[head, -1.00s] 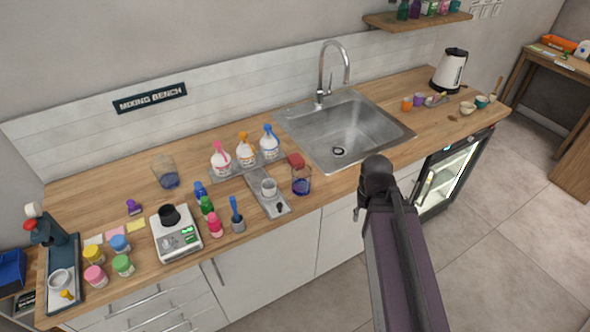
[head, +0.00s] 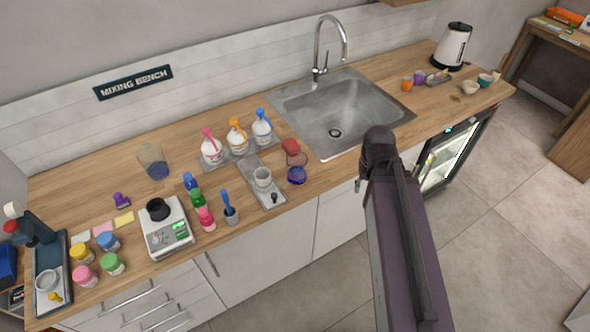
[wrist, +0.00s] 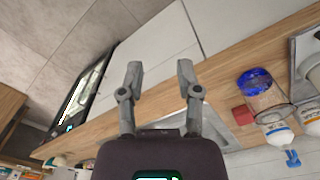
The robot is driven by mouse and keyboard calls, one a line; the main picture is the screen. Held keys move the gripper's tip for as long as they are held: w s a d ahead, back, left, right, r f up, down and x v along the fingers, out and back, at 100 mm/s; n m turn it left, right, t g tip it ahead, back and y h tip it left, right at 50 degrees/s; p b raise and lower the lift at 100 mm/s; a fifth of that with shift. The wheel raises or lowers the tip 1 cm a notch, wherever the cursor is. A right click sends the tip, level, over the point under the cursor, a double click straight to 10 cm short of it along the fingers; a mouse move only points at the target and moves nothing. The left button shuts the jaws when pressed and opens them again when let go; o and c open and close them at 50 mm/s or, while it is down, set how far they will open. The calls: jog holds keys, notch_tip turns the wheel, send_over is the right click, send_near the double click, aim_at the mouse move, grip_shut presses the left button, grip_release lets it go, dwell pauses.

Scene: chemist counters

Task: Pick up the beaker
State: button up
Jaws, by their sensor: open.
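Two clear glass beakers with blue contents stand on the wooden counter in the head view. One beaker (head: 296,168) is near the front edge, left of the sink. The other beaker (head: 153,162) is farther left, toward the wall. In the wrist view a beaker with blue contents (wrist: 264,92) appears at the right, clear of my fingers. My gripper (wrist: 159,75) is open and empty, its two fingers spread over the counter's front edge and cabinet fronts. In the head view my arm covers the right front and the fingers cannot be made out.
A red block (head: 291,146) sits right behind the front beaker. Spray bottles (head: 237,137) stand behind. The sink (head: 340,110) is to the right. A scale (head: 167,228) and small jars occupy the left counter.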

jog(key=w+a+r+m+p, duration=0.1)
jog(key=w+a+r+p, duration=0.2)
jog(key=w+a, duration=0.65)
jog(key=m+p, duration=0.1)
jog(key=p, duration=0.2)
send_near(288, 166)
jog(key=w, duration=0.3)
jog(key=shift+a+r, duration=0.15)
jog(key=shift+r, duration=0.05)
notch_tip(288, 166, down, 9)
jog(key=b, duration=0.9)
jog(key=shift+r, duration=0.2)
jog(key=shift+s+f, duration=0.1)
jog(key=shift+f+b, duration=2.5)
jog(key=shift+b, duration=0.05)
jog(key=shift+c, duration=0.3)
grip_shut()
